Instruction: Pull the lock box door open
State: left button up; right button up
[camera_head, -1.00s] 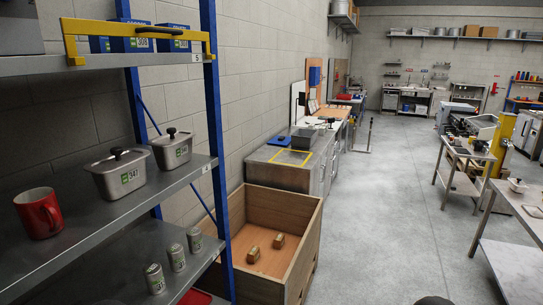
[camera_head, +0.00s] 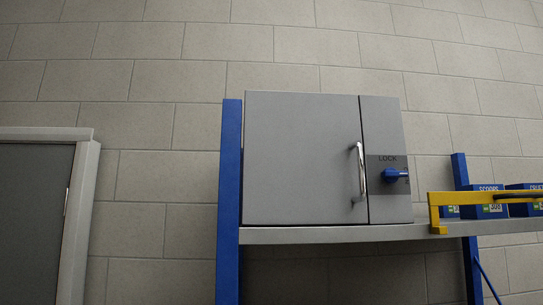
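The lock box (camera_head: 388,130) is a grey cabinet standing on a high shelf in the middle of the head view. Its flat grey door (camera_head: 298,155) looks shut. A curved chrome handle (camera_head: 361,172) stands upright near the door's right edge. A blue lock knob (camera_head: 391,175) sits on a dark plate marked "LOCK" on the panel right of the door. The knob points sideways. Neither of my grippers shows in this view.
The shelf (camera_head: 320,236) hangs between blue uprights (camera_head: 229,200). A yellow bar (camera_head: 440,198) and blue bins (camera_head: 487,197), one marked "SCOOPS", are on the right. A grey door (camera_head: 35,220) with a pale frame is at the far left. A block wall stands behind.

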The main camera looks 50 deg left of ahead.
aim_at(303, 158)
jog(key=u, duration=1.5)
